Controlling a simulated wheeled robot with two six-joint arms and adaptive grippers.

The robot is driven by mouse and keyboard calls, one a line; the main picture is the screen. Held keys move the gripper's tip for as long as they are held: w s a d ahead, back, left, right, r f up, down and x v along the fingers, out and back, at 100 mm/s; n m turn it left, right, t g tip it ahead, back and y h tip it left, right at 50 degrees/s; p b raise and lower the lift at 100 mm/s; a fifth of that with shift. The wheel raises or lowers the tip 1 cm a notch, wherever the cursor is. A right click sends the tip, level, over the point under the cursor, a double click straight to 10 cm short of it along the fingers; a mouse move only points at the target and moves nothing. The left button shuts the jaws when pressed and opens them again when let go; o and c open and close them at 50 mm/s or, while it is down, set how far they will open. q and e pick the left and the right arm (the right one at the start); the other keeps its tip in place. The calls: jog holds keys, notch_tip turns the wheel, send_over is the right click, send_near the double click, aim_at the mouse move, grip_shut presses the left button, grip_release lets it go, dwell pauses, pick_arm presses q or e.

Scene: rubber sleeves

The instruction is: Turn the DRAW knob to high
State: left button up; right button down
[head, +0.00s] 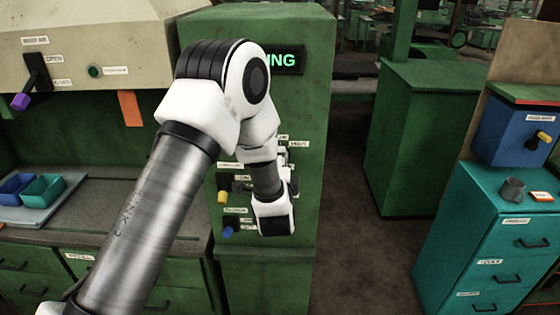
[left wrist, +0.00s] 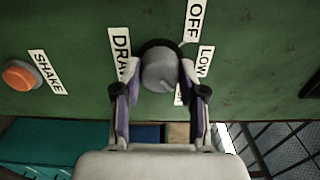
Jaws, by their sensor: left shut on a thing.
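The grey round DRAW knob (left wrist: 159,68) sits on the green panel in the left wrist view. A DRAW label (left wrist: 121,54) is on its left, with OFF (left wrist: 193,20) and LOW (left wrist: 204,62) labels on its right. Another label beside it is partly covered. My left gripper (left wrist: 159,82) is shut on the knob, one finger on each side. In the head view my left arm reaches the front of the green cabinet (head: 318,110), and the arm and wrist hide the knob. My right gripper is in neither view.
An orange SHAKE button (left wrist: 21,75) is on the same panel. A yellow-tipped control (head: 222,196) and a blue one (head: 228,232) sit left of my wrist. A teal drawer cabinet (head: 470,215) stands at the right. Bare floor (head: 365,255) lies between the cabinets.

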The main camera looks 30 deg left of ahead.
pick_arm(q)
jog(key=o, duration=1.2)
jog(key=shift+c, duration=0.2)
jog(key=v, duration=1.2)
jog(key=shift+a, duration=0.15)
